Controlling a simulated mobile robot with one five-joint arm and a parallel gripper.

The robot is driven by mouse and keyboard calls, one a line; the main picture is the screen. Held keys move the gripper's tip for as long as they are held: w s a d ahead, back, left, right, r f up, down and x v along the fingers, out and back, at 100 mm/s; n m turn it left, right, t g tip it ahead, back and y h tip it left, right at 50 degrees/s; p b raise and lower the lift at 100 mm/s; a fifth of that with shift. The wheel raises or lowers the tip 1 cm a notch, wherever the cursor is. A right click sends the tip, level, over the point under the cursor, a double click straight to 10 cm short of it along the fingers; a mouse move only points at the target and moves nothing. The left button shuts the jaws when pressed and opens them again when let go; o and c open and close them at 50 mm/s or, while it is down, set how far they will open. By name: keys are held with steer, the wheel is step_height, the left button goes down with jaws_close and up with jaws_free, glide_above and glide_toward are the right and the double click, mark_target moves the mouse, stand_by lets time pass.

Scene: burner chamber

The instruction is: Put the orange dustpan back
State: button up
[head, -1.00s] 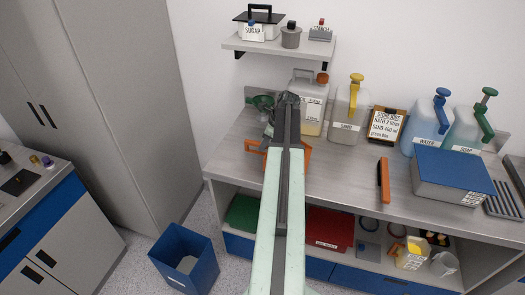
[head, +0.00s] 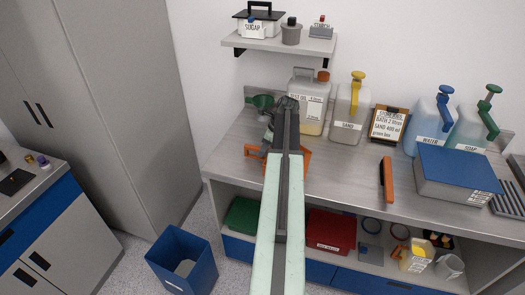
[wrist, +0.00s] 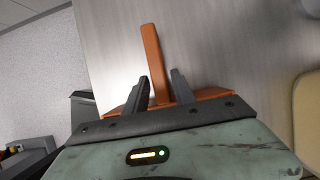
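The orange dustpan (head: 256,151) lies on the grey workbench (head: 340,185) at its left part, largely hidden by my arm in the head view. In the wrist view the dustpan (wrist: 151,48) shows its long handle pointing away from my gripper, with the wide pan partly covered by the gripper body. My gripper (wrist: 160,80) is open, its two dark fingers on either side of the handle's lower part. A gap shows between the left finger and the handle; the right finger is close to it, and I cannot tell whether it touches. In the head view the fingertips are hidden.
A green funnel (head: 262,101) and a test oil jug (head: 311,105) stand behind my gripper. A sand bottle (head: 350,112), a framed sign (head: 387,124) and an orange-and-black brush (head: 387,178) are to the right. A blue bin (head: 185,262) stands on the floor. A wall shelf (head: 280,42) hangs above.

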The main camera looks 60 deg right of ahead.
stand_by(0.3)
steer(key=p+v, duration=1.1)
steer(key=v, duration=0.1)
steer(key=shift+r, duration=0.1)
